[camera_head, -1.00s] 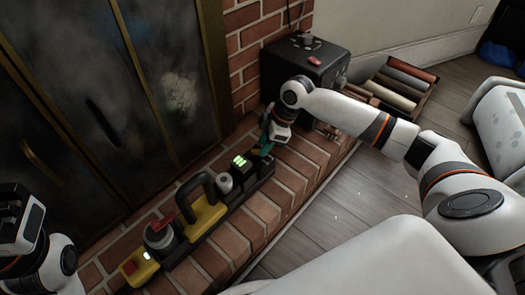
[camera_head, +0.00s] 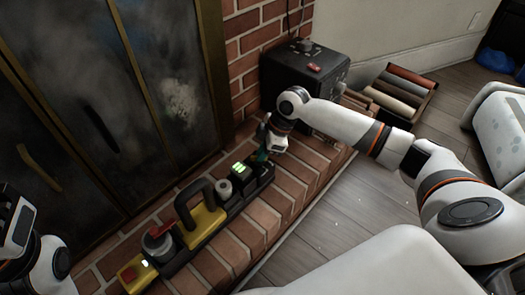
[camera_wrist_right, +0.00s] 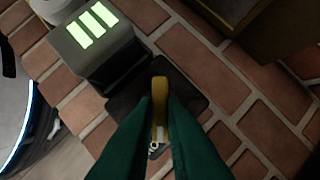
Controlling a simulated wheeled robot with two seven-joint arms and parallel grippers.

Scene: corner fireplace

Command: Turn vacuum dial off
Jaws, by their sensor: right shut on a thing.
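A long black control panel (camera_head: 217,222) lies on the brick hearth. At its far right end, a small upright yellow lever (camera_wrist_right: 160,95) stands on a dark square plate (camera_wrist_right: 187,103). I take it for the vacuum dial, but no label is readable. My right gripper (camera_head: 263,155) reaches down over that end. In the right wrist view its green fingers (camera_wrist_right: 160,130) are shut on the yellow lever from both sides. In the head view the fingers hide most of this end. Part of my left arm and gripper (camera_head: 14,215) shows at the left edge; its jaws cannot be made out.
Beside the lever is a box with green lit bars (camera_head: 239,168). Further along are a grey knob (camera_head: 224,186), a yellow block with a black handle (camera_head: 202,222), and a red-topped dial (camera_head: 158,240). A black box (camera_head: 305,75) stands behind; dark fireplace doors (camera_head: 90,110) border the hearth.

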